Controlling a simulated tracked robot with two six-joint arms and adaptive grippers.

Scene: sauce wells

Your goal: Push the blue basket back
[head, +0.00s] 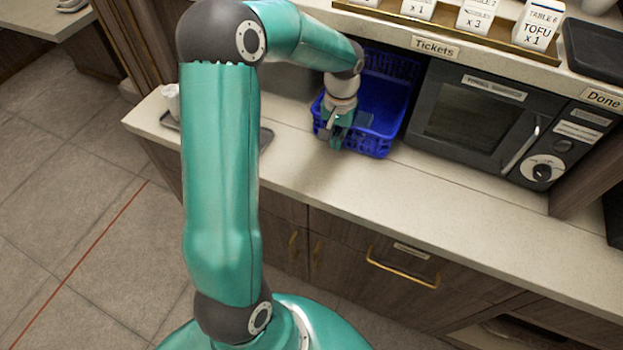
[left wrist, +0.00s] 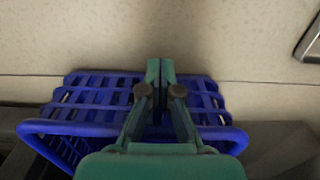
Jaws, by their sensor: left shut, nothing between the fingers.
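The blue basket (head: 385,105) stands on the counter between my left arm and the microwave, partly under the upper shelf. Its front wall is near the middle of the counter. My left gripper (head: 335,140) is shut and empty, pointing down at the basket's front left part. In the left wrist view the shut fingers (left wrist: 158,75) lie over the slatted wall of the blue basket (left wrist: 90,100), with the tips reaching past its edge. I cannot tell whether they touch it. The gripper and arm hide part of the basket. My right gripper is not in view.
The dark microwave (head: 470,115) stands close to the basket's right. A dark tray (head: 264,138) lies on the counter (head: 420,180) to the left, partly behind my arm. Ticket cards (head: 538,25) stand on the shelf above. The counter in front of the basket is clear.

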